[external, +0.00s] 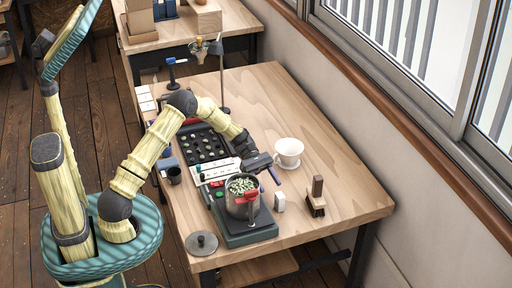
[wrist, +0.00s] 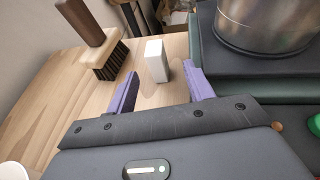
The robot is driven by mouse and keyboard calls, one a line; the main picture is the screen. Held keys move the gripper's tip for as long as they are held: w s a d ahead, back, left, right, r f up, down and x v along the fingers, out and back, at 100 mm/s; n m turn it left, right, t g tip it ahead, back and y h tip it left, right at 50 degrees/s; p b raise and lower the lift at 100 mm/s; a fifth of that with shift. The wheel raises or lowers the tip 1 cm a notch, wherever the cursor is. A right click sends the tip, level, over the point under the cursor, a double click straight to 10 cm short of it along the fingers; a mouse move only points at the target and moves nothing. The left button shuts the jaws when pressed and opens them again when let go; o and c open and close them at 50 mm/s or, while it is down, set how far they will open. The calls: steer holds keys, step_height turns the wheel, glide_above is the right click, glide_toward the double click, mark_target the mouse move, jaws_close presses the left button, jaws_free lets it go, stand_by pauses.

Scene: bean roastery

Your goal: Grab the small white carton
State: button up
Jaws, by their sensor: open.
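The small white carton (external: 279,202) stands upright on the wooden table, just right of the green scale base in the external view. In the wrist view the carton (wrist: 156,61) stands beyond and between my gripper's two purple fingers. My gripper (external: 269,172) is above the table, behind the carton and to the right of the metal pot. In the wrist view my gripper (wrist: 163,91) is open with nothing between its fingers. There is a gap between the fingers and the carton.
A metal pot (wrist: 268,22) of green beans stands on the scale (external: 247,232) close beside the carton. A wooden brush (wrist: 103,50) stands on the other side. A white cup (external: 289,149) on a saucer is behind. Table surface near the front right corner is clear.

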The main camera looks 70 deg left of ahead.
mark_target(276, 193)
steer(key=shift+d, duration=0.1)
steer(key=x, duration=0.5)
steer(key=shift+w, duration=0.3)
steer(key=shift+r, duration=0.1)
steer(key=c, duration=1.1)
